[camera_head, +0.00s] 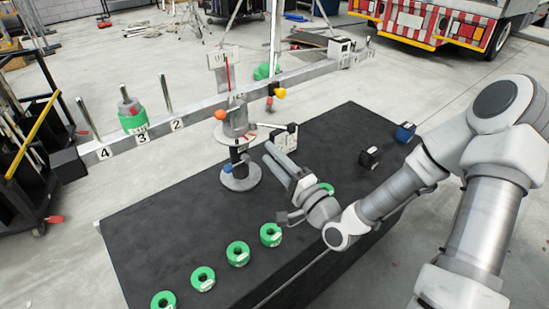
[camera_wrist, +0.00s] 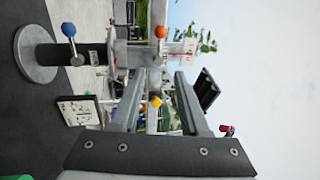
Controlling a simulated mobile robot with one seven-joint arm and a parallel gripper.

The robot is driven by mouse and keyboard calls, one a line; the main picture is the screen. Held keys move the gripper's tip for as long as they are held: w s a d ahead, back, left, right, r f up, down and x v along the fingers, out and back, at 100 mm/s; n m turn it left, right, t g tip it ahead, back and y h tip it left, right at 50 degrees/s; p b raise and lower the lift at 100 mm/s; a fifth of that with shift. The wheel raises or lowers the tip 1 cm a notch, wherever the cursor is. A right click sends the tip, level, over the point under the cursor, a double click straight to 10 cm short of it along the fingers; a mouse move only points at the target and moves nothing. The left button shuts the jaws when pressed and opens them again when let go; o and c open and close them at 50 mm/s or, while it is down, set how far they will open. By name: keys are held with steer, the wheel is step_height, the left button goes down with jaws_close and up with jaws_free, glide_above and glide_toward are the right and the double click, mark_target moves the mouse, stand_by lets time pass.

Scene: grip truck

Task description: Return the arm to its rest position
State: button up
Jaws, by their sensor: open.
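My gripper (camera_head: 277,163) is at the end of my arm, above the black table (camera_head: 140,230), with its fingers pointing up and left in the head view. In the wrist view, the two fingers of my gripper (camera_wrist: 160,100) stand apart with nothing held between them.
Several green rings (camera_head: 238,253) lie along the table's front edge, and one is partly hidden by my wrist.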

steer(key=shift+s+d, duration=0.15)
steer(key=shift+s, duration=0.15)
